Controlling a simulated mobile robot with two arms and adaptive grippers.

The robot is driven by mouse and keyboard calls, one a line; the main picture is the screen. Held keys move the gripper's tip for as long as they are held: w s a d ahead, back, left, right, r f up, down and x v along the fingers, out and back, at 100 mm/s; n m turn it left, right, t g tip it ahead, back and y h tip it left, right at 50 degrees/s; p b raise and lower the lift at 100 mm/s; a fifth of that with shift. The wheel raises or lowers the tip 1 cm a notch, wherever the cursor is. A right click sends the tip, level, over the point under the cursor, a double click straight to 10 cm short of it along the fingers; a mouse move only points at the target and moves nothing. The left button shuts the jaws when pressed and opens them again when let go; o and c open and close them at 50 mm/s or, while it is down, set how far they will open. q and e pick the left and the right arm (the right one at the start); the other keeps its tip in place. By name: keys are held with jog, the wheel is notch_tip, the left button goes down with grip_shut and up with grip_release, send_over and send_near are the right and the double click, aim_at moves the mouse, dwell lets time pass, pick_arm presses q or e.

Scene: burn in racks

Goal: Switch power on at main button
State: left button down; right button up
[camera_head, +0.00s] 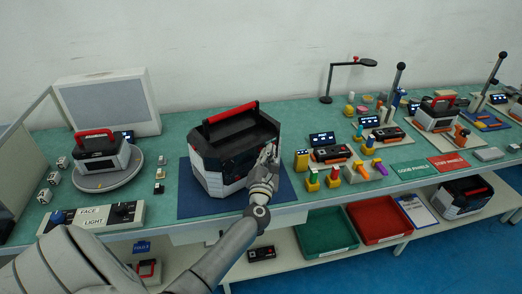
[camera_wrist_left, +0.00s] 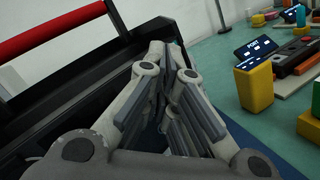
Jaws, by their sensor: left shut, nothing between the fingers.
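A large black and white unit (camera_head: 235,145) with a red top handle (camera_head: 232,112) stands on a dark blue mat (camera_head: 198,205) on the green bench. My left gripper (camera_head: 267,158) is shut and empty at the unit's right front side, close to its front face. In the left wrist view the gripper's fingers (camera_wrist_left: 172,100) are together, beside the unit's dark top edge (camera_wrist_left: 80,85) and red handle (camera_wrist_left: 45,35). I cannot tell whether they touch the unit. The main button is not distinguishable; the gripper covers part of the front face. My right gripper is not in view.
Yellow and green blocks (camera_head: 312,180) and a small dark screen (camera_head: 322,139) stand right of the mat. A unit on a round turntable (camera_head: 105,180) and a face/light control box (camera_head: 92,217) are at left. Green (camera_head: 325,232) and red (camera_head: 380,219) trays lie on the lower shelf.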

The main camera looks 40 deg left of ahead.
pick_arm(q)
jog(key=shift+a, duration=0.15)
jog(key=shift+s+d, duration=0.15)
jog(key=shift+d, duration=0.5)
jog(key=s+d, duration=0.1)
jog(key=d, duration=0.4)
jog(key=shift+s+d+p, duration=0.3)
jog(key=shift+d, duration=0.1)
dwell(0.5)
jog(key=s+d, duration=0.2)
jog(key=d, duration=0.5)
jog(key=shift+d, duration=0.3)
